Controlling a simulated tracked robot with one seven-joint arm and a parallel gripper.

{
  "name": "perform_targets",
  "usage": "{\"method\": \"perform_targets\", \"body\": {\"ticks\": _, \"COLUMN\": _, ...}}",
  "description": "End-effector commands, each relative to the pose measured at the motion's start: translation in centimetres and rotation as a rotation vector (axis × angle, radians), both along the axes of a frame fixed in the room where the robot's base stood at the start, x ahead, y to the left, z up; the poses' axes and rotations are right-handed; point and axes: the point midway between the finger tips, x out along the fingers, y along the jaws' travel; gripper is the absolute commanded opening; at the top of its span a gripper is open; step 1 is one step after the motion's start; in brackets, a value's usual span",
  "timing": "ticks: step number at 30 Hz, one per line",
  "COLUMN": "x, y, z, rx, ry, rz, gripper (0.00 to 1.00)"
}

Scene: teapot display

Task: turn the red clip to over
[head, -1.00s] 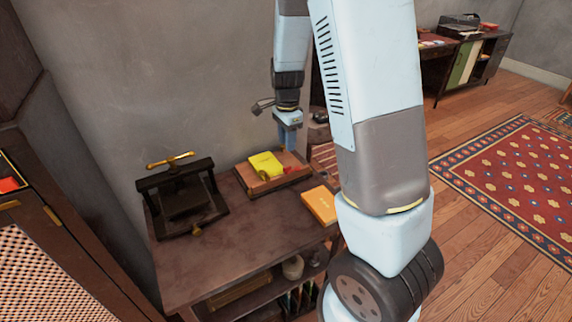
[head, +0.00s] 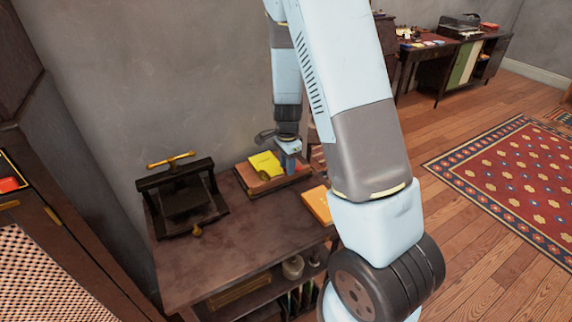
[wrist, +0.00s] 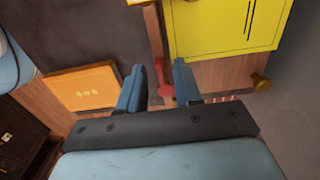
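The red clip (wrist: 163,80) shows in the wrist view as a narrow red bar with a rounded near end, beside the yellow card (wrist: 225,25). My gripper (wrist: 158,72) is open, with one blue fingertip on each side of the clip and gaps visible; I cannot tell its exact height over it. In the head view my gripper (head: 289,158) is low at the right part of the wooden board (head: 275,185), next to the yellow card (head: 264,163).
An orange box (head: 316,205) lies on the dark table (head: 240,240), right of the board. A black press (head: 185,200) with a brass handle stands at the left. A brass knob (wrist: 261,82) sits by the board's edge. The table's middle is clear.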

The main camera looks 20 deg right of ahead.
Motion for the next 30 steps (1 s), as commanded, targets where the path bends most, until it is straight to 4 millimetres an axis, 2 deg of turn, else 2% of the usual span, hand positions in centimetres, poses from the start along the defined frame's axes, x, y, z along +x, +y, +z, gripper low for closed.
{"method": "perform_targets", "body": {"ticks": 1, "x": 0.00, "y": 0.00, "z": 0.01, "rx": 0.000, "ry": 0.000, "rz": 0.000, "gripper": 0.34}}
{"method": "perform_targets", "body": {"ticks": 12, "x": 0.01, "y": -0.01, "z": 0.02, "rx": 0.000, "ry": 0.000, "rz": 0.000, "gripper": 0.00}}
{"method": "perform_targets", "body": {"ticks": 18, "x": 0.00, "y": -0.01, "z": 0.02, "rx": 0.000, "ry": 0.000, "rz": 0.000, "gripper": 0.00}}
{"method": "perform_targets", "body": {"ticks": 19, "x": 0.01, "y": 0.79, "z": 0.03, "rx": 0.000, "ry": 0.000, "rz": 0.005, "gripper": 0.00}}
{"method": "perform_targets", "body": {"ticks": 30, "x": 0.01, "y": -0.09, "z": 0.04, "rx": 0.000, "ry": 0.000, "rz": 0.071, "gripper": 0.00}}
